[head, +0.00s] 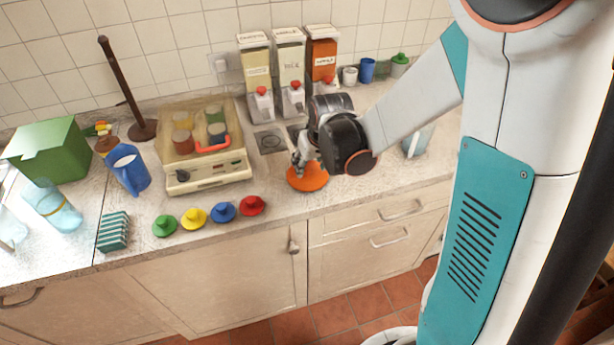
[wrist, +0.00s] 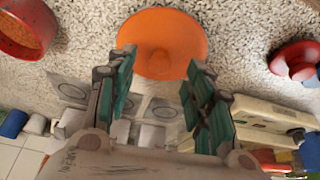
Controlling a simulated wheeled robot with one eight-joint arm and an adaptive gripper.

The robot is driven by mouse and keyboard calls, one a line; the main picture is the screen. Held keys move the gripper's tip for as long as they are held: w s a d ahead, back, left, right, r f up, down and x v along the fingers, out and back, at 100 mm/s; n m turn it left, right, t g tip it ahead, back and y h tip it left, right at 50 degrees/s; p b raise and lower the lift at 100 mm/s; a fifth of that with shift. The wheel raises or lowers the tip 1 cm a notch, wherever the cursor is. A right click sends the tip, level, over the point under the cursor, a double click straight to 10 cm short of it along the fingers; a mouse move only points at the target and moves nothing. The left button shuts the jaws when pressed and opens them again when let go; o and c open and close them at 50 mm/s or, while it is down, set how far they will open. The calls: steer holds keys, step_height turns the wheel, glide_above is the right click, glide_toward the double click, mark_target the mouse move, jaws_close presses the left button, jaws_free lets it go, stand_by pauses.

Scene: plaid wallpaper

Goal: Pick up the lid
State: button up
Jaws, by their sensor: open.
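An orange round lid (head: 312,182) lies on the countertop near its front edge. In the wrist view the orange lid (wrist: 187,35) shows a raised knob in its middle. My gripper (head: 300,162) is just above the lid, overlapping its far edge in the head view. Contact with the lid cannot be told.
Green, yellow, blue and red (head: 252,206) lids lie in a row to the left. A beige appliance (head: 208,172) with jars stands behind them. Three dispensers (head: 290,75) stand at the wall. A red container (wrist: 22,32) is beside the lid in the wrist view.

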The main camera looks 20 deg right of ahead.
mark_target(307, 169)
steer(key=b+x, duration=0.1)
steer(key=x, duration=0.2)
steer(key=shift+w+f, duration=0.15)
steer(key=c, duration=1)
steer(key=shift+c, duration=0.2)
